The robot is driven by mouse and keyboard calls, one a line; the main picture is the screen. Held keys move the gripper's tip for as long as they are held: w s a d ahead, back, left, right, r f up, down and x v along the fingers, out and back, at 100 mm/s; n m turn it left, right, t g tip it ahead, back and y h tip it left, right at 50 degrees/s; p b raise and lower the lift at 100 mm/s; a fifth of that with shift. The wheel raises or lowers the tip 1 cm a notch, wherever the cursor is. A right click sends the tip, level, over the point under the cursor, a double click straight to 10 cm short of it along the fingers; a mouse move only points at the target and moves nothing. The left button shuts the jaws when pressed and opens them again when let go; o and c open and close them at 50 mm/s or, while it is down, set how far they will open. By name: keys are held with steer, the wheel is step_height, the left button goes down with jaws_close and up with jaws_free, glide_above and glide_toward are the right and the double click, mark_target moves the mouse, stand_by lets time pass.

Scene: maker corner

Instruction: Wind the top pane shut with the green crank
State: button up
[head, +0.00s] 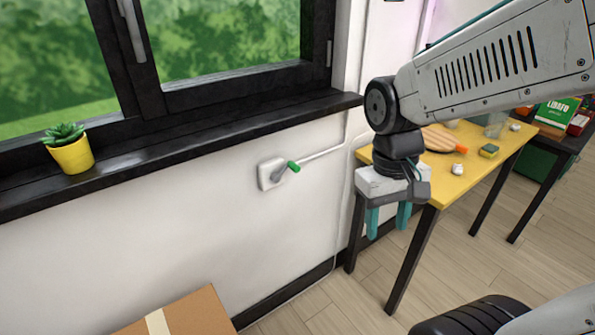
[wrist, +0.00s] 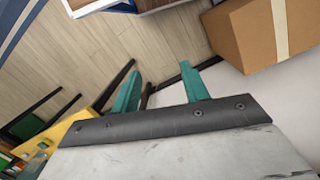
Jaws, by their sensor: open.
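The green crank (head: 293,167) is a small green knob on a grey arm, mounted on a white wall box (head: 268,174) below the window sill. A thin grey rod or tube runs from the box to the right and up beside the window. My gripper (head: 388,220) hangs right of the crank, in front of the yellow table, with teal fingers pointing down. It is apart from the crank. The wrist view shows the fingers (wrist: 160,90) spread with nothing between them. The crank is not visible there. The top pane is out of view; only lower window parts (head: 230,80) show.
A yellow table (head: 500,160) with several small items stands behind my gripper. A cardboard box (head: 205,312) stands on the floor below the crank, and a potted succulent (head: 72,154) sits on the sill (head: 180,137). The wall between crank and gripper is clear.

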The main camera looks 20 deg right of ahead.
steer(key=w+d+f+t, duration=0.1)
steer(key=w+d+f, duration=0.1)
steer(key=w+f, duration=0.5)
steer(key=w+d+f+t, duration=0.2)
steer(key=w+d+f, duration=0.1)
steer(key=w+f, duration=0.35)
steer(key=n+t+y, duration=0.4)
steer(key=t+y, duration=0.1)
steer(key=t, duration=1.1)
glide_toward(298, 169)
steer(key=w, duration=0.2)
steer(key=x, duration=0.8)
steer(key=shift+s+a+f, duration=0.1)
steer(key=shift+s+a, duration=0.05)
steer(key=shift+a, duration=0.15)
jaws_close()
